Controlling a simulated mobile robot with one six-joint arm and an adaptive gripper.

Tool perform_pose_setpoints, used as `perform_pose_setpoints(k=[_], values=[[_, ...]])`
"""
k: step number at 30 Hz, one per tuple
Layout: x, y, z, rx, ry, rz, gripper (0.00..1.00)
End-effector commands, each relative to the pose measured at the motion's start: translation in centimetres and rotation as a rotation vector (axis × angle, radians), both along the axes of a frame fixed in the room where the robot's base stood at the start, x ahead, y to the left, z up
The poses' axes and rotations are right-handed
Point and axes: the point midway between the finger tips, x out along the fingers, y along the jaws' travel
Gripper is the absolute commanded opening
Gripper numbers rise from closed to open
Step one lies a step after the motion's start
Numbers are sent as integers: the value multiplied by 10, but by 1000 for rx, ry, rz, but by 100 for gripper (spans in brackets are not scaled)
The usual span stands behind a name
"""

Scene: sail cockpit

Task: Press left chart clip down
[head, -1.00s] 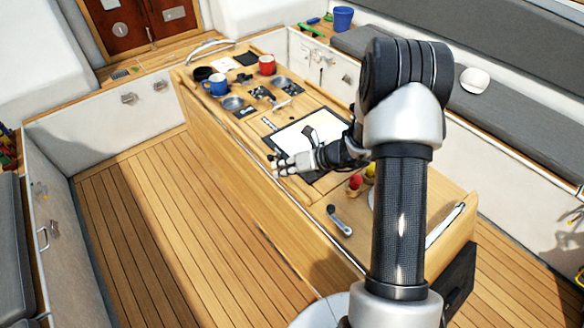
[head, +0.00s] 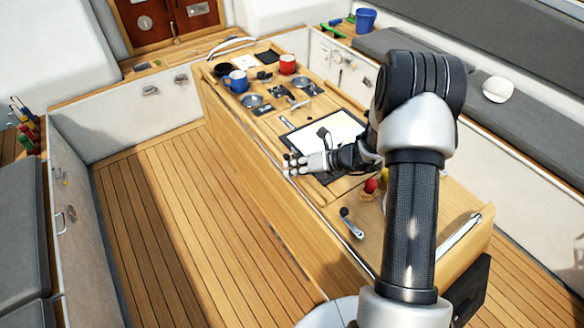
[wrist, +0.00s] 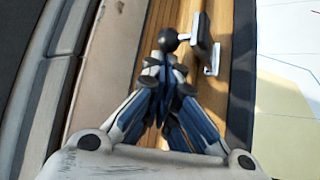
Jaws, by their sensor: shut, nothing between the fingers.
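In the wrist view, a clip with a round dark knob (wrist: 168,40), a short metal stem and a dark block (wrist: 202,30) stands beside the chart board's dark border (wrist: 240,70). My gripper (wrist: 165,68) is shut and empty. Its fingertips lie just below the knob in the picture; I cannot tell whether they touch it. In the head view, my gripper (head: 290,164) is over the table's left edge, beside the chart board (head: 291,133) with its pale chart (head: 345,128). The clip by the gripper is too small or hidden to make out there.
A red mug (head: 288,64), a blue mug (head: 238,82) and metal bowls stand at the table's far end. A winch handle (head: 351,223) and a red-topped item (head: 371,186) lie nearer. The wooden floor (head: 200,230) left of the table is clear.

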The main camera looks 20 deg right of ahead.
Motion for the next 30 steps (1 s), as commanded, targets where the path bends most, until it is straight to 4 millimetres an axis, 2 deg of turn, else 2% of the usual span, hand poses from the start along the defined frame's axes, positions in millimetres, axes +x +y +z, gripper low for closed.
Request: perform_pose_setpoints(k=[20,30], values=[[2,-5,5,124,40,-1,0],[4,-12,11,299,95,-3,0]])
